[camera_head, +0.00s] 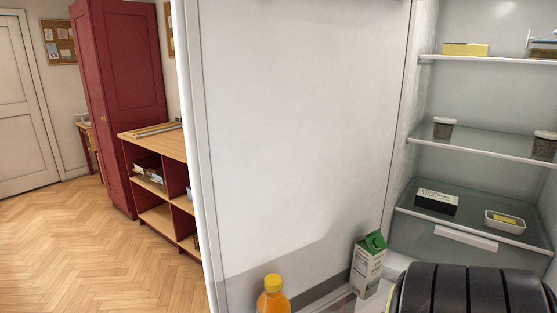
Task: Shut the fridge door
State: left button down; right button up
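The fridge door (300,140) stands open, its white inner face filling the middle of the head view. Its free edge is at the left, and its other side meets the fridge interior (480,95) at the right. A green-topped carton (368,265) and an orange bottle with a yellow cap (272,297) stand low against the door's inner face. A dark ribbed part of my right arm shows at the bottom right, in front of the fridge opening, hiding the lower interior. Neither gripper is in view.
Fridge shelves (480,140) hold a yellow box (465,49), jars (443,128), a black-and-white box (436,201) and a small tray (505,221). Left of the door are a wooden-topped red shelf unit (165,147), a tall red cabinet (120,85) and clear parquet floor (80,245).

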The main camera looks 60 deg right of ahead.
aim_at(292, 110)
jog(key=i, duration=2.6)
jog(key=z, duration=4.1)
jog(key=i, duration=1)
